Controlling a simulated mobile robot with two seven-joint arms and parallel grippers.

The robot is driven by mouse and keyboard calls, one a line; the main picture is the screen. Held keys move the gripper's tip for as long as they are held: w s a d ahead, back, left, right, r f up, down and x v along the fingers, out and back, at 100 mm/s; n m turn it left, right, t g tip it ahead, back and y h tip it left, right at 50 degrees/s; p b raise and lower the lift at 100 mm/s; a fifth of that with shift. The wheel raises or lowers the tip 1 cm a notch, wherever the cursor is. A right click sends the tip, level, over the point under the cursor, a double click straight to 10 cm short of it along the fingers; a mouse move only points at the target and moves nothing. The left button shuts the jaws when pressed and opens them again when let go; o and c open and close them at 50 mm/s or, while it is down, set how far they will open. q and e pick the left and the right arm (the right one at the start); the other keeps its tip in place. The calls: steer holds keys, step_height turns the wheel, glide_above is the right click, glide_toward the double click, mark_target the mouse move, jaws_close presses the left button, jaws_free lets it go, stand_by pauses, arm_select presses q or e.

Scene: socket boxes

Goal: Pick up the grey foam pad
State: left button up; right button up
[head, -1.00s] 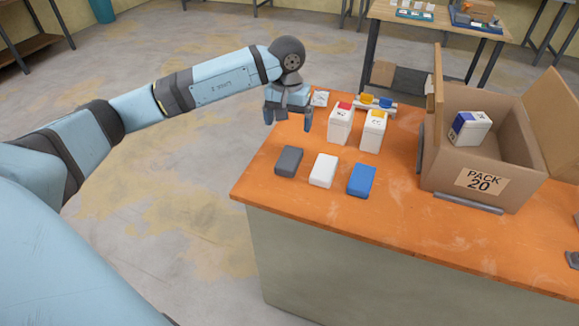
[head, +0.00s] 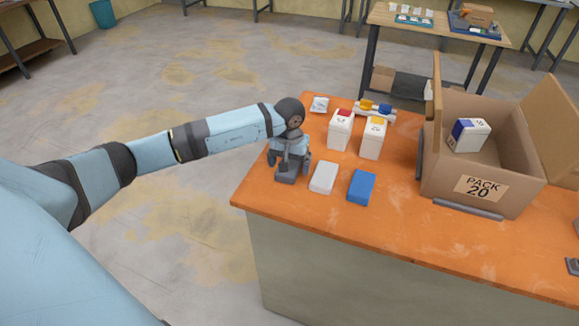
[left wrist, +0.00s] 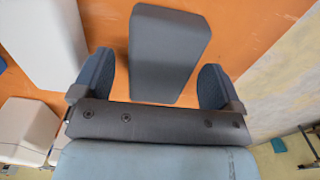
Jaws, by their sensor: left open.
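The grey foam pad (left wrist: 165,50) lies flat on the orange tabletop. In the left wrist view it sits between and beyond the two fingers of my left gripper (left wrist: 157,78), with a gap on each side. The gripper is open and empty. In the head view the left gripper (head: 289,165) is over the pad (head: 286,179), hiding most of it. My right gripper is not in view.
A white pad (head: 323,177) and a blue pad (head: 361,186) lie to the right. Behind them stand a red-marked box (head: 340,132) and a yellow-marked box (head: 373,140). An open carton (head: 445,185) holds a blue-marked box (head: 478,136). The table's left edge is close.

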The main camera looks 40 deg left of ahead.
arm_select(q)
steer(key=shift+f, duration=0.4)
steer(key=c, duration=1)
steer(key=shift+r, duration=0.1)
